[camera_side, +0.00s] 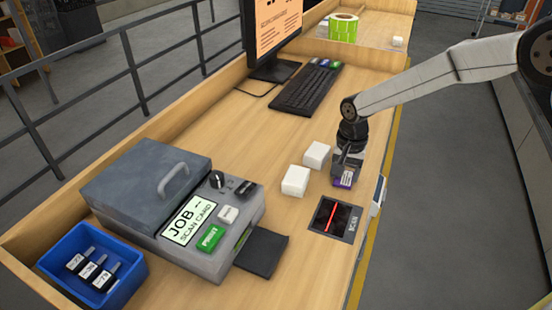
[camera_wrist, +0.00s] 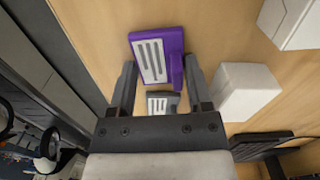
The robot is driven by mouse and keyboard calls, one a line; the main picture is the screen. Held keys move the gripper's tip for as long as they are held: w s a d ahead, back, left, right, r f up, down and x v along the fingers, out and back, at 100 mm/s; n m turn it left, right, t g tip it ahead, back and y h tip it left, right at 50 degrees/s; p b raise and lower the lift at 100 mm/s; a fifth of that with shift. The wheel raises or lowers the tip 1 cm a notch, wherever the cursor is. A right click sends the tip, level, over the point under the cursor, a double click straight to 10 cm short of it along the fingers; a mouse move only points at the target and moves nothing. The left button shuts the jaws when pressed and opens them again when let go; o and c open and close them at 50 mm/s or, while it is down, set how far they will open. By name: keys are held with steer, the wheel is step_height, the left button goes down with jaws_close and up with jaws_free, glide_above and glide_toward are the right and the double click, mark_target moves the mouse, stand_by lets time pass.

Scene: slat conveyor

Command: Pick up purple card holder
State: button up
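The purple card holder (camera_wrist: 174,41) carries a white label with grey bars and lies on the wooden bench. In the side view, the purple card holder (camera_side: 346,180) shows just below my gripper (camera_side: 345,170). In the wrist view, my gripper (camera_wrist: 160,68) has its two fingers spread apart, with the holder at and just beyond the fingertips. I cannot tell whether either finger touches it. A small grey piece with a white striped face (camera_wrist: 160,102) shows between the fingers, nearer the palm; what it is is unclear.
Two white blocks (camera_side: 296,181) (camera_side: 317,154) stand left of my gripper. A scan pad with a red line (camera_side: 331,217) is set in the bench in front. A grey card machine (camera_side: 208,262), blue bin (camera_side: 128,288) and keyboard (camera_side: 306,88) lie farther off.

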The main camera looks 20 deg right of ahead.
steer(key=c, duration=0.4)
steer(key=shift+c, duration=0.2)
steer(key=shift+r, duration=0.1)
steer(key=shift+r, duration=0.7)
steer(key=s+d+r, duration=0.2)
steer(key=s+r, duration=0.9)
steer(key=s, duration=0.2)
steer(key=shift+s+d+r, duration=0.2)
steer(key=shift+s+d, duration=0.1)
steer(key=shift+s, duration=0.1)
steer(key=shift+a, duration=0.1)
